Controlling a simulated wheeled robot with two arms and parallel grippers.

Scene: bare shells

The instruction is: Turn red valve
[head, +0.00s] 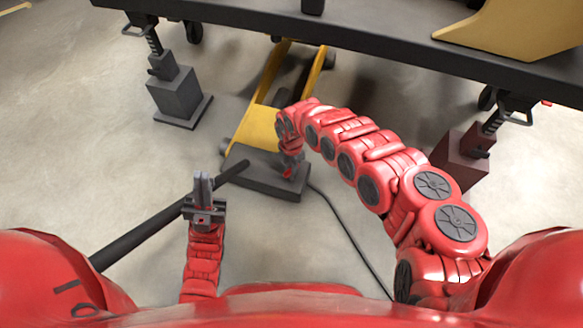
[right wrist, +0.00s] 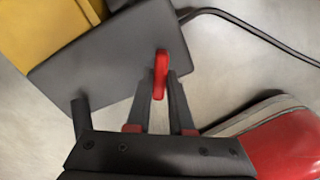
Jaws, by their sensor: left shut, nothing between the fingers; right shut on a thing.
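In the head view a little of the red valve (head: 287,173) shows over that dark base (head: 250,171), below the end of my right arm. My right gripper (right wrist: 162,88) is shut on the red valve, one finger on each side of it. In the head view my right arm hides most of that gripper. My left gripper (head: 204,184) is shut and empty, pointing up at the lower left, apart from the valve.
A yellow frame (head: 258,118) rises behind the dark base. A black bar (head: 165,221) runs from the base to the lower left, near my left gripper. A black cable (head: 345,231) lies on the floor. A dark platform (head: 380,52) on legs spans the back.

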